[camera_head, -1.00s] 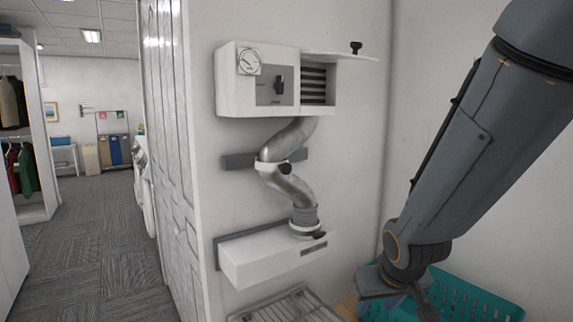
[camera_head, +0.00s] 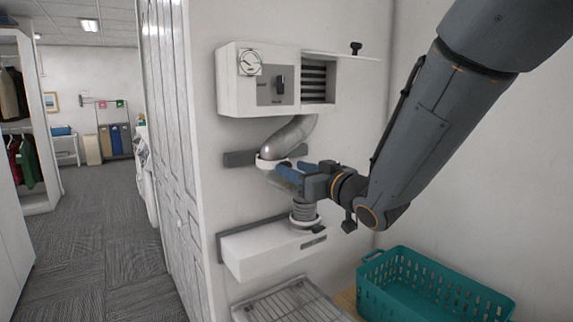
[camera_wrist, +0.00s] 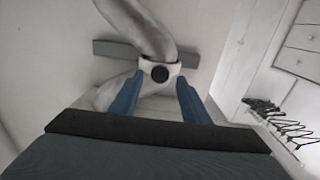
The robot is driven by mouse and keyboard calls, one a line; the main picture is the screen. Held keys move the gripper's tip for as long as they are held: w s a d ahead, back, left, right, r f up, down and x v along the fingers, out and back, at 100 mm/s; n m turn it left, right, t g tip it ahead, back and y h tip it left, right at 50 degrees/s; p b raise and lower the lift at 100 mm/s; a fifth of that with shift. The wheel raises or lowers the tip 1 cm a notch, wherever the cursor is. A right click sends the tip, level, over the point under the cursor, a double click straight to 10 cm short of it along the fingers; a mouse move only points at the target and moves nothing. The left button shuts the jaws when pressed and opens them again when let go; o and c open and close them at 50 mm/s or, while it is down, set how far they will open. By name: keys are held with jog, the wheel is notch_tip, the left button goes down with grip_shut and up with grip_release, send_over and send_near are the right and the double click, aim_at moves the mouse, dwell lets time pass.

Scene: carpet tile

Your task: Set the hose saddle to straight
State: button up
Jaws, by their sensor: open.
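The hose saddle is a white band with a black round knob, seen in the wrist view (camera_wrist: 160,72), around the bent grey hose (camera_wrist: 140,30). In the head view the saddle (camera_head: 266,163) sits at the rail (camera_head: 238,159) on the wall, its knob hidden behind my gripper. The hose (camera_head: 290,136) runs from the upper white box down to the lower one and bends at the saddle. My gripper (camera_head: 280,172) is open, its blue fingers pointing at the saddle. In the wrist view the fingers (camera_wrist: 158,92) stand on either side below the knob, with nothing gripped.
The upper white box (camera_head: 235,95) has a dial, a switch and an open louvred side. The lower white box (camera_head: 265,250) is beneath the hose. A wire rack (camera_head: 290,305) and a teal basket (camera_head: 440,290) are below. Open carpet (camera_head: 90,240) lies left.

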jog(key=shift+p+x, duration=0.4)
jog(key=shift+x, duration=1.6)
jog(key=shift+c, duration=0.4)
grip_shut()
